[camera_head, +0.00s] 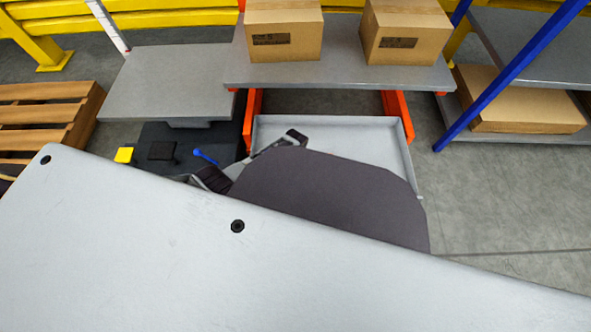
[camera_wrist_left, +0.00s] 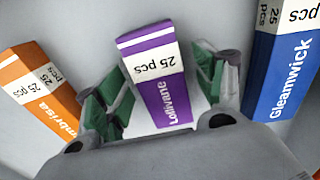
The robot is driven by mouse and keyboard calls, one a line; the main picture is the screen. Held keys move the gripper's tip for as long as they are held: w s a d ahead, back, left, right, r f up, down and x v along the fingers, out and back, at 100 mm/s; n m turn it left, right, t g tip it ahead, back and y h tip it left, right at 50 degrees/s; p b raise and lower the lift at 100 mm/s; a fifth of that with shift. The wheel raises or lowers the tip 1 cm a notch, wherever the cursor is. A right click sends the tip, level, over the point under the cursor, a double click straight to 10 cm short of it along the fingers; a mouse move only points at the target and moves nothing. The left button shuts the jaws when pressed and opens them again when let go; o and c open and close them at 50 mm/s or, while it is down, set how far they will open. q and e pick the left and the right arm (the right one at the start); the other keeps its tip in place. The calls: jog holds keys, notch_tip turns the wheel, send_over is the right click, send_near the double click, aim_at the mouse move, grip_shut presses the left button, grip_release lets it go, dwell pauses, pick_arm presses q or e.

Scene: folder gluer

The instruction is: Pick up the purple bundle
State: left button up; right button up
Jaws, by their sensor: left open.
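The purple bundle (camera_wrist_left: 156,85) is a purple and white box marked "25 pcs" in the middle of the left wrist view. My left gripper (camera_wrist_left: 162,68) is open, with its green-padded fingers on either side of the bundle. Gaps show between the pads and the bundle's sides, and I cannot tell if either touches. In the head view, part of my left arm (camera_head: 285,141) shows over a grey tray (camera_head: 350,125). The bundles are not visible in that view. My right gripper is not in view.
In the left wrist view an orange bundle (camera_wrist_left: 38,98) lies to the left and a blue bundle (camera_wrist_left: 283,65) to the right, close to the fingers. Two cardboard boxes (camera_head: 284,30) (camera_head: 405,32) stand on the grey table behind the tray. A wooden pallet (camera_head: 45,115) is at left.

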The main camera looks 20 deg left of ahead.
pick_arm(q)
jog(key=shift+c, duration=0.3)
jog(key=shift+c, duration=1.1)
jog(key=c, duration=0.9)
jog(key=shift+o, duration=0.2)
jog(key=shift+r, duration=0.15)
